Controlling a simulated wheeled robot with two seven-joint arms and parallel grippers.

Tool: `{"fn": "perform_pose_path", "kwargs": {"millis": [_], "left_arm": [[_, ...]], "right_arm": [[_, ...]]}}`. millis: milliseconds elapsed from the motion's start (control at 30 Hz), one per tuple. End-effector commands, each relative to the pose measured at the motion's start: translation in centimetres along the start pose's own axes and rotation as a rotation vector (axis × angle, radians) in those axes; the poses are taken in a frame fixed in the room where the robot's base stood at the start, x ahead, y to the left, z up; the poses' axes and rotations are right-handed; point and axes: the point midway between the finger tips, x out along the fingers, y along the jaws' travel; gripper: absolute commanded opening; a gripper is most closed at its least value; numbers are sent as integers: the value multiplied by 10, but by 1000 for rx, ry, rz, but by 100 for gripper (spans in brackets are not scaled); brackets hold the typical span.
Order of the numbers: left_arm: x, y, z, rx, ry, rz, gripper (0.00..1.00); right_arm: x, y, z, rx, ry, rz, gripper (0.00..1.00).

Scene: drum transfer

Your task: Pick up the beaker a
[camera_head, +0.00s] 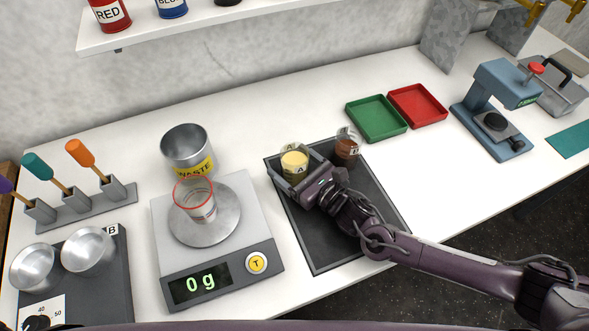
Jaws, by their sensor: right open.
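Beaker A (294,161), a clear beaker with pale yellow contents and an "A" label, stands upright at the back left of the dark tray (318,246). My right gripper (298,171) comes in from the right and is open at the beaker, with a finger on either side of its lower part. The gripper hides part of the beaker's base, and I cannot tell whether the fingers touch it. A second beaker (347,145) with brown contents stands just to the right, close to the gripper. My left gripper is not in view.
A scale (247,215) reading "0 g" holds an empty red-rimmed beaker (195,199). A waste can (187,146) stands behind it. Green (376,118) and red (418,106) trays and a blue press (499,105) are at the right. A shelf (180,32) overhangs the back left.

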Motion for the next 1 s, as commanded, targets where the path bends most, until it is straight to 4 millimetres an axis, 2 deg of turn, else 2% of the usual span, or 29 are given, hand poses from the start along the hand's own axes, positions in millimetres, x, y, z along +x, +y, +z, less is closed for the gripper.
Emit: {"fn": "perform_pose_path", "kwargs": {"millis": [267,700,1000], "left_arm": [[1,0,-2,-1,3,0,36],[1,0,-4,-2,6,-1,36],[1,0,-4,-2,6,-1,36]], "right_arm": [[4,0,0,0,1,-1,85],[4,0,1,0,-2,-1,29],[4,-1,2,0,-2,-1,29]]}}
